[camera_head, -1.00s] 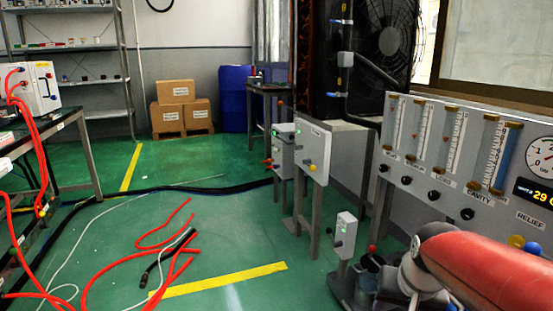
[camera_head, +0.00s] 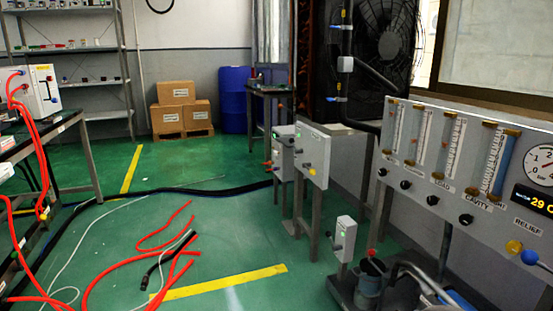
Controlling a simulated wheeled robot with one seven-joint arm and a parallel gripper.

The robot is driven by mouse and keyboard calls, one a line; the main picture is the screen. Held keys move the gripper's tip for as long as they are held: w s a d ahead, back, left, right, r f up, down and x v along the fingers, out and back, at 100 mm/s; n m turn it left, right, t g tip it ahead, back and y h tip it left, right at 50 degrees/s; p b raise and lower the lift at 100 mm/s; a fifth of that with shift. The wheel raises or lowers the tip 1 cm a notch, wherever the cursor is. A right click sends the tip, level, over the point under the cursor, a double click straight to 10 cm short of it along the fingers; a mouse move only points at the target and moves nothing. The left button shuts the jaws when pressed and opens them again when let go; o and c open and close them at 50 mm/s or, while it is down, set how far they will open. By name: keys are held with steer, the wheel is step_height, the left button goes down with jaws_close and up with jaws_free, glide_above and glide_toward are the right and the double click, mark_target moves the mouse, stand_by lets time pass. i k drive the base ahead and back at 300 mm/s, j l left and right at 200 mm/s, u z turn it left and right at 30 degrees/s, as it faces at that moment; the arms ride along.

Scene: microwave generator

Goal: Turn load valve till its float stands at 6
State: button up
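A grey panel (camera_head: 400,215) on the right carries several upright flow tubes with black valve knobs below them. The label that appears to read LOAD (camera_head: 440,179) is under the third tube from the left (camera_head: 449,143). The black load valve knob (camera_head: 432,200) is just below that label, with nothing touching it. The load tube's float and scale numbers are too small to read. My gripper is not in view.
The cavity knob (camera_head: 466,220) is to the right of the load knob. A pump-like unit (camera_head: 370,280) stands below the panel. Red hoses (camera_head: 120,268) lie on the floor.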

mark_target(433, 199)
steer(key=i+l+u, duration=0.15)
steer(key=l+u, duration=0.15)
steer(key=i+l+u, duration=0.1)
steer(key=l+u, duration=0.5)
steer(key=l, duration=0.2)
steer(key=i, duration=0.05)
